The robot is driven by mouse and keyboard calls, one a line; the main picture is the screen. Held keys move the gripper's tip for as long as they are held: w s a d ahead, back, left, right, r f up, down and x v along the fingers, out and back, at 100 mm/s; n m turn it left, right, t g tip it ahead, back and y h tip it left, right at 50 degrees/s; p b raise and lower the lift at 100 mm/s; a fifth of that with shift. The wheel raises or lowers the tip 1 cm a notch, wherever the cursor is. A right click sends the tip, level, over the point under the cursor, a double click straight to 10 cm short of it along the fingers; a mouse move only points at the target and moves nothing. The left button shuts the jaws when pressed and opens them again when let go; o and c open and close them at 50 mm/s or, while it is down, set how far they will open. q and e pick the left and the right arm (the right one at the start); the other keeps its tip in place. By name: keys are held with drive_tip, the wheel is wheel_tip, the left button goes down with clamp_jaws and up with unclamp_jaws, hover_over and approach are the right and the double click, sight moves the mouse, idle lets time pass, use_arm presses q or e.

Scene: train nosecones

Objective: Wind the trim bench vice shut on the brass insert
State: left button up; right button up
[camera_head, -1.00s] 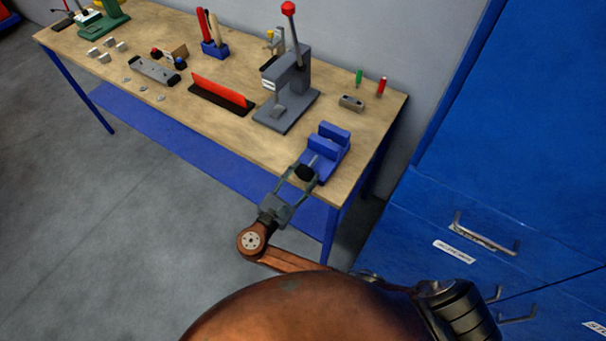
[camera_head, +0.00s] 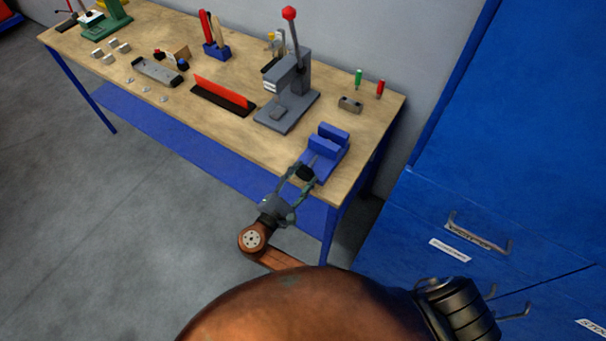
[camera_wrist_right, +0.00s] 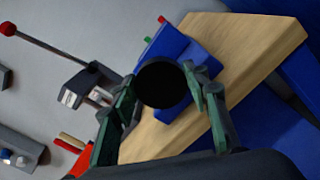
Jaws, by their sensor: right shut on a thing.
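The blue bench vice (camera_head: 331,140) sits at the right front corner of the bench, its two jaw blocks standing up with a narrow gap between them. It also shows in the wrist view (camera_wrist_right: 185,50), behind its round black knob (camera_wrist_right: 163,85). My right gripper (camera_head: 303,174) is shut on this knob at the bench's front edge. In the wrist view its two green-padded fingers (camera_wrist_right: 160,90) lie on either side of the knob. I cannot make out the brass insert; the gap between the jaws is too small to see into. My left gripper is not in view.
A grey lever press (camera_head: 288,95) with a red-knobbed handle stands left of the vice. A small grey block (camera_head: 350,104) and green and red upright pieces are behind it. A red strip on a black base (camera_head: 224,95) lies further left. Blue drawers (camera_head: 480,240) stand at the right.

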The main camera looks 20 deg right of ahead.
sight(302, 170)
drive_tip(key=shift+w+d+m, duration=0.1)
drive_tip(key=shift+m, duration=0.9)
drive_tip(key=o, duration=1.2)
drive_tip(key=shift+w+f, duration=0.1)
drive_tip(key=shift+c, duration=0.2)
wheel_tip(302, 170, up, 9)
drive_tip(key=shift+f, duration=0.1)
drive_tip(key=shift+r, duration=0.65)
